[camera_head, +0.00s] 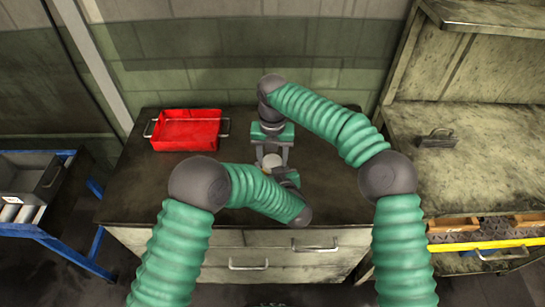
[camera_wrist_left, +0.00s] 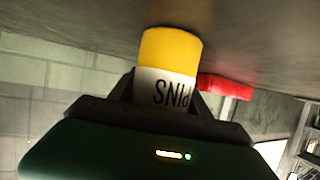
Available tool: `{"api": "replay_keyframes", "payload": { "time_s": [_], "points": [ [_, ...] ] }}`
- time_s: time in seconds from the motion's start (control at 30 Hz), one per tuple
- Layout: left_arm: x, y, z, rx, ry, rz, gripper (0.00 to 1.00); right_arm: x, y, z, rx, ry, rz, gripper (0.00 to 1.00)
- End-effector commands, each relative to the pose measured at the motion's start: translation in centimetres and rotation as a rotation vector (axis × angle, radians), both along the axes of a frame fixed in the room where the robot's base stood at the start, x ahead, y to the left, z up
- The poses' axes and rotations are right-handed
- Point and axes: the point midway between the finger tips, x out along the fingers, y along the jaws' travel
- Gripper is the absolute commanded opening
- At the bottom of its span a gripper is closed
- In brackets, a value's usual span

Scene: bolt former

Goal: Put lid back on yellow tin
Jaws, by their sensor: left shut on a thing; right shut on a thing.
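The yellow tin (camera_wrist_left: 171,50) has a white label reading PINS, which appears upside down in the left wrist view. My left gripper (camera_wrist_left: 168,90) is shut around the label part of the tin. In the head view my left gripper (camera_head: 284,178) is partly hidden at the end of its arm. My right gripper (camera_head: 271,157) points down from behind, its fingers on either side of a pale round lid (camera_head: 271,160). It is shut on the lid. The tin's body is mostly hidden in the head view. I cannot tell whether lid and tin touch.
A red tray (camera_head: 186,130) with side handles stands at the back left of the dark workbench (camera_head: 135,190); it also shows in the left wrist view (camera_wrist_left: 225,86). A shelf unit (camera_head: 480,135) with a dark metal block (camera_head: 436,139) stands on the right. A blue-framed cart (camera_head: 45,190) is at left.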

Motion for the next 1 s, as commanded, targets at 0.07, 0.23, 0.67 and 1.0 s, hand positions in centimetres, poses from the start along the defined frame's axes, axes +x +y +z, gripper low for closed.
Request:
{"api": "replay_keyframes", "payload": {
  "time_s": [0.07,0.23,0.67,1.0],
  "points": [
    [0.0,0.0,0.0,0.000,0.000,-0.001,0.00,0.0,0.1,0.0,-0.003,0.000,-0.113,0.03],
    [0.0,0.0,0.0,0.000,0.000,-0.001,0.00,0.0,0.0,0.0,0.001,0.000,-0.232,0.03],
    [0.0,0.0,0.0,0.000,0.000,-0.001,0.00,0.0,0.0,0.0,0.000,0.001,-0.228,0.73],
    [0.0,0.1,0.0,0.000,0.000,0.001,0.00,0.0,0.0,1.8,0.000,-0.001,-0.228,0.73]
  ]
}}
